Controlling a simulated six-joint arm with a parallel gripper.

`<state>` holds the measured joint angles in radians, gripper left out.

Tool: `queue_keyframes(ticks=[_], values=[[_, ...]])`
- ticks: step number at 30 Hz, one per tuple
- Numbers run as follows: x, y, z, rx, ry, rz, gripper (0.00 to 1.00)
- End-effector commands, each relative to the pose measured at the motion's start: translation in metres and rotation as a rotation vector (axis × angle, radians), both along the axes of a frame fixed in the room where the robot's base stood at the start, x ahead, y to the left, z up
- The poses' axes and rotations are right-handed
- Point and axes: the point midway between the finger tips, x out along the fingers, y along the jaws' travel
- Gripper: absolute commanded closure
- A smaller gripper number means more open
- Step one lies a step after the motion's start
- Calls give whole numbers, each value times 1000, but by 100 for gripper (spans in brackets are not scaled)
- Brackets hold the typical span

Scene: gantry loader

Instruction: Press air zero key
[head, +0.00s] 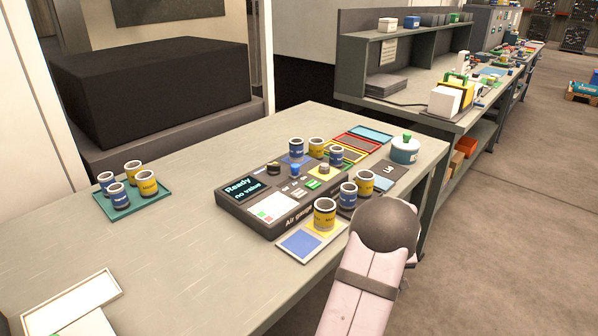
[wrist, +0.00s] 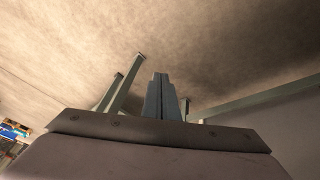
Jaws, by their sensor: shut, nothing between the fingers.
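The air gauge (head: 262,226) is a dark box on the bench in the head view. Its lit display (head: 243,188) reads "Ready" and "no value". Several small keys (head: 299,193) sit on its top, some pale and one green (head: 313,184); their labels are too small to read, so I cannot tell which is the air zero key. My gripper's fingers (wrist: 160,80) show in the wrist view, shut and empty, with bare floor behind them. In the head view my arm reaches in at the lower right, off the bench edge, and hides the gripper.
Blue and yellow ring cups (head: 325,215) stand close around the gauge's right and back sides. A teal tray (head: 150,199) with several cups is at the left.

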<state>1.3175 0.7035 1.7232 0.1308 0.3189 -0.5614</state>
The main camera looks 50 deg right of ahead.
Motion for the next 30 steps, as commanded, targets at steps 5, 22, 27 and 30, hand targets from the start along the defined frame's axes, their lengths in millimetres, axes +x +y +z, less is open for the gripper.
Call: queue_keyframes(ticks=[5,22,27,30], values=[[-18,-13,47,35,-72,-182,100],[-18,-31,202,201,-419,-719,100],[13,-23,264,289,-564,-815,100],[34,-17,299,347,-645,-857,100]])
